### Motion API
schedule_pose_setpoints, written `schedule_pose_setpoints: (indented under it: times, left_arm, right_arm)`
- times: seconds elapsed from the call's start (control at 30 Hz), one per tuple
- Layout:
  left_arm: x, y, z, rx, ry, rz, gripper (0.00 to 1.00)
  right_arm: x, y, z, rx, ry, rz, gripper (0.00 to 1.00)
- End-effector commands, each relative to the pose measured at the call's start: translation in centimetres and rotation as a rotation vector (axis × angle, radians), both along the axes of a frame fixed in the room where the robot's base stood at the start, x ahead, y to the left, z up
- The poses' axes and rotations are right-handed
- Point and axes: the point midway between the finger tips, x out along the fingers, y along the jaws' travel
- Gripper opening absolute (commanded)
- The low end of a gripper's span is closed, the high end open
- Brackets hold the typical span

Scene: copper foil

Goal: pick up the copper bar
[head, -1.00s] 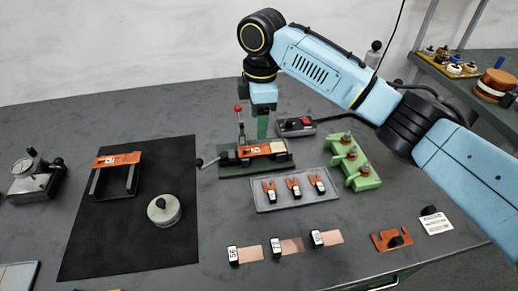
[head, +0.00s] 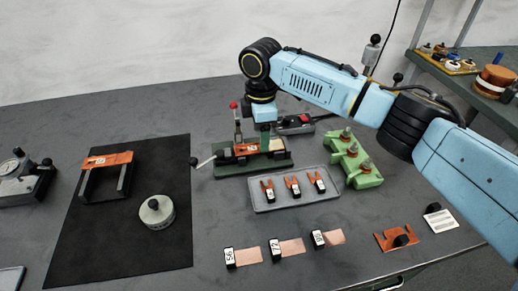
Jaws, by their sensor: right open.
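An orange-copper bar with a small white label (head: 247,149) lies across a dark green clamp fixture (head: 228,168) in the middle of the table. The fixture has a red-knobbed lever (head: 234,106) standing up and another lever at its left. My right gripper (head: 265,148) points straight down over the right part of the bar. Its green fingers overlap the bar in this view. It is open, and I cannot tell whether the fingers touch the bar. The fingers hide part of the bar. My left gripper is not in view.
A grey tray (head: 262,204) with several orange forked pieces lies in front of the fixture. A green block (head: 364,178) stands right, and a black-and-red switch box (head: 296,126) behind. An orange-topped frame (head: 107,160) and a round weight (head: 157,212) stand on a black mat (head: 120,260).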

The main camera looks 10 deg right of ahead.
Motion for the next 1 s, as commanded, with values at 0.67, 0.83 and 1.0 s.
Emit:
schedule_pose_setpoints:
  times: [0.67, 0.83, 1.0]
  left_arm:
    - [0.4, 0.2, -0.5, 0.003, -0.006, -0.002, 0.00]
    - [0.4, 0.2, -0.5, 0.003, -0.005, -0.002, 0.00]
    - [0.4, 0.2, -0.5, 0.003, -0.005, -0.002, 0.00]
  right_arm:
    - [0.0, 0.0, -2.7, 0.000, 0.000, 0.001, 0.34]
    - [0.0, 0.0, -2.6, 0.000, 0.000, 0.001, 0.12]
    - [0.1, 0.0, -2.6, 0.001, -0.001, 0.001, 0.07]
